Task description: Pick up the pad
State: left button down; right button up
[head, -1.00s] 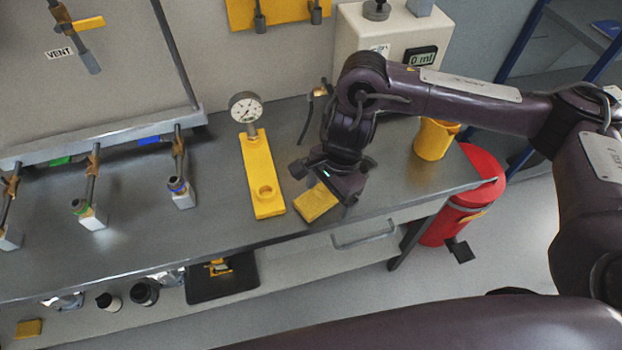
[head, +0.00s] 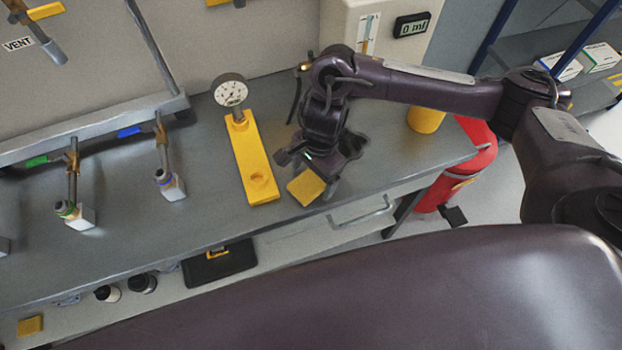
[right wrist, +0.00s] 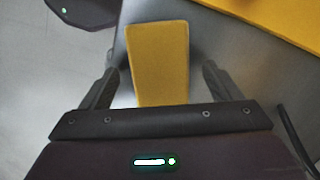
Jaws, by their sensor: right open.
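The pad (head: 306,187) is a small flat yellow block lying near the front edge of the grey bench. In the right wrist view the pad (right wrist: 158,62) lies lengthwise between the two dark fingers, with a gap on each side. My right gripper (head: 314,172) is open just above and behind the pad in the head view, and its near parts hide the pad's far edge. The right gripper (right wrist: 160,82) holds nothing. I cannot tell the exact height of the fingers over the bench. My left gripper is not in view.
A yellow stand (head: 250,160) with a dial gauge (head: 230,90) is close left of the pad. A yellow cup (head: 425,119) and a red cylinder (head: 474,150) are to the right. Another yellow block (head: 29,325) lies on the lower shelf. Fittings (head: 170,186) stand at the left.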

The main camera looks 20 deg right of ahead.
aim_at(312, 180)
jog(key=shift+f, duration=0.45)
jog(key=c, duration=1.2)
jog(key=shift+o, duration=0.2)
jog(key=shift+r, duration=0.1)
notch_tip(312, 180, up, 20)
jog(key=shift+p, duration=0.45)
jog(key=o, duration=0.5)
jog(key=c, duration=0.3)
jog(key=shift+a, duration=0.1)
jog(key=shift+c, duration=0.2)
